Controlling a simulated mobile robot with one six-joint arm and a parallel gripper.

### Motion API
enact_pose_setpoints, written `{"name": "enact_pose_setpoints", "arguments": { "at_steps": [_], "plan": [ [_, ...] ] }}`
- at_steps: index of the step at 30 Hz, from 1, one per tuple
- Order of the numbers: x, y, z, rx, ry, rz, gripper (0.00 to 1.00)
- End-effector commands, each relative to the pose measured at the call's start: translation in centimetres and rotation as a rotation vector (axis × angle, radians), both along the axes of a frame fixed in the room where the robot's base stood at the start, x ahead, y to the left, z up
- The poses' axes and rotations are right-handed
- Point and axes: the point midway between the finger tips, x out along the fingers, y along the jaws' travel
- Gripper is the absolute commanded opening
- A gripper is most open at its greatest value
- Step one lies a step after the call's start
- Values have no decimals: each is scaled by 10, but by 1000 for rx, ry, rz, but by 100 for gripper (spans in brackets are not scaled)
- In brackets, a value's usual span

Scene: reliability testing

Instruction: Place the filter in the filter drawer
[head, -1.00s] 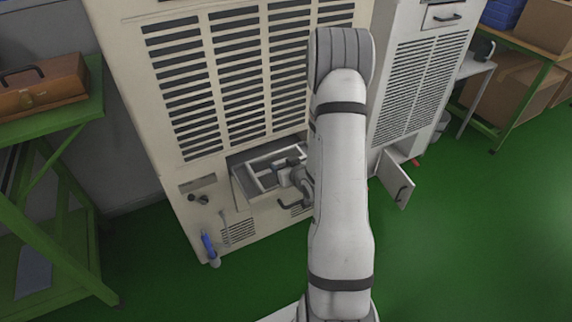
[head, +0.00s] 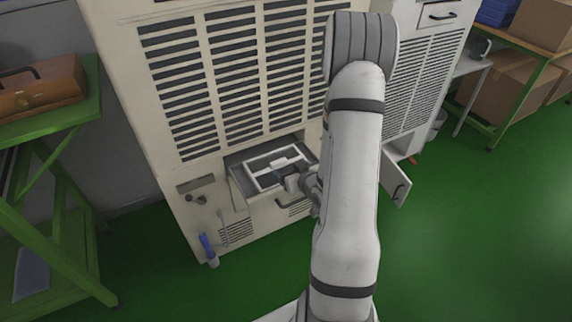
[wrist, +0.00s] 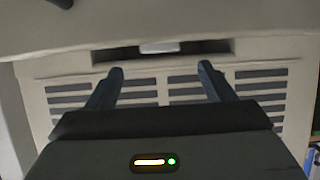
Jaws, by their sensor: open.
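The filter (head: 262,181), a white rectangular frame with a crossbar and a pale tab, sits in the filter drawer (head: 238,183). The drawer is pulled out from the low opening of the large beige cabinet. The filter looks roughly level there; whether it is fully seated I cannot tell. My gripper (head: 287,174) is at the front right edge of the drawer, close to the filter; contact is unclear. In the wrist view my gripper (wrist: 160,72) has its two dark fingers spread with nothing between them. A small white piece shows beyond them in a dark slot.
The beige cabinet (head: 185,100) rises behind the drawer. A small open door (head: 395,180) stands to the right of my arm. A green workbench (head: 50,120) with a brown toolbox is at left. A blue-handled item (head: 207,247) is at the cabinet's lower left. Green floor is clear at right.

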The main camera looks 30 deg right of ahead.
Motion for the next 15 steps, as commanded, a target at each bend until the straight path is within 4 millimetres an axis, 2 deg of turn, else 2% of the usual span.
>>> {"name": "enact_pose_setpoints", "arguments": {
  "at_steps": [3, 15],
  "plan": [
    [-23, -2, 12, -1, 0, -4, 76],
    [-37, -2, 24, 2, 5, 3, 76]
  ]
}}
